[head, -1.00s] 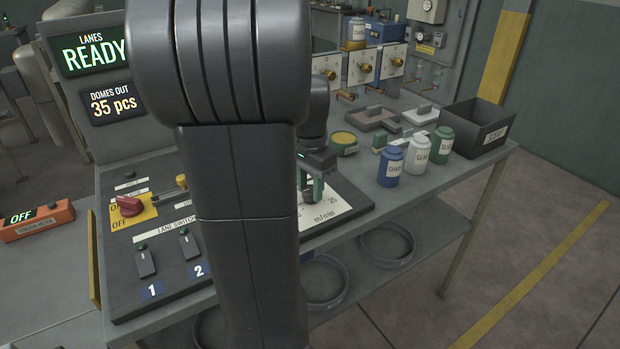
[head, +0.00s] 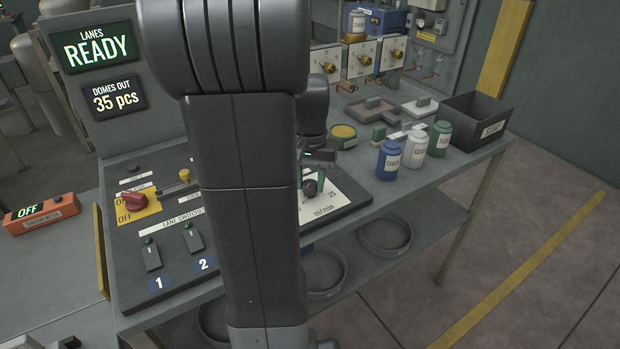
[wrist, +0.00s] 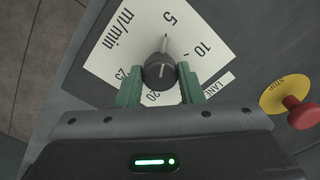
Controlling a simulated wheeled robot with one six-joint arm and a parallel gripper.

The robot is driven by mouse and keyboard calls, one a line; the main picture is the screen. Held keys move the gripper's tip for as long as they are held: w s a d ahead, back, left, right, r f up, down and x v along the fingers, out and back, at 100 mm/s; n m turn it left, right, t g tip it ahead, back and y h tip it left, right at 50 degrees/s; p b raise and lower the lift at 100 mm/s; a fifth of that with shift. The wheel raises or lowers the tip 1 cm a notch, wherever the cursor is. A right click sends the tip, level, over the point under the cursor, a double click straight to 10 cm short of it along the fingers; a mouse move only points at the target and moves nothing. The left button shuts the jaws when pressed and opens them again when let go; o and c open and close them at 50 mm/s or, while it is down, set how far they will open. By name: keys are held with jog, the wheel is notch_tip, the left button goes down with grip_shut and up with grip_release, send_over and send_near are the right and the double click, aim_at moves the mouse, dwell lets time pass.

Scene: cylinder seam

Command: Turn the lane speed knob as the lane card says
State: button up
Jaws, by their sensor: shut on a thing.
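The lane speed knob (wrist: 160,72) is a round dark knob on a white dial plate (wrist: 104,60) marked 5, 10, 20, 25 and m/min. In the wrist view its pale line points up, towards the 5 side. My gripper (wrist: 160,84) has its green fingers on either side of the knob and is shut on it. In the head view my gripper (head: 311,178) is at the knob (head: 310,188), and my arm hides much of the dial. I cannot make out a readable lane card; a label starting LANE (wrist: 219,84) is partly covered.
A red stop button (wrist: 303,113) stands on a yellow disc near the dial. A red switch (head: 132,202) and two lane switches (head: 152,257) are on the panel's left. Blue, white and green jars (head: 389,160) and a black bin (head: 476,122) stand to the right.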

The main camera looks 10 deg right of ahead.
aim_at(310, 183)
dwell(0.3)
jog(key=o, duration=1)
notch_tip(310, 183, up, 14)
jog(key=p, duration=0.1)
jog(key=shift+f, duration=0.1)
notch_tip(310, 183, down, 14)
jog(key=shift+b, duration=0.55)
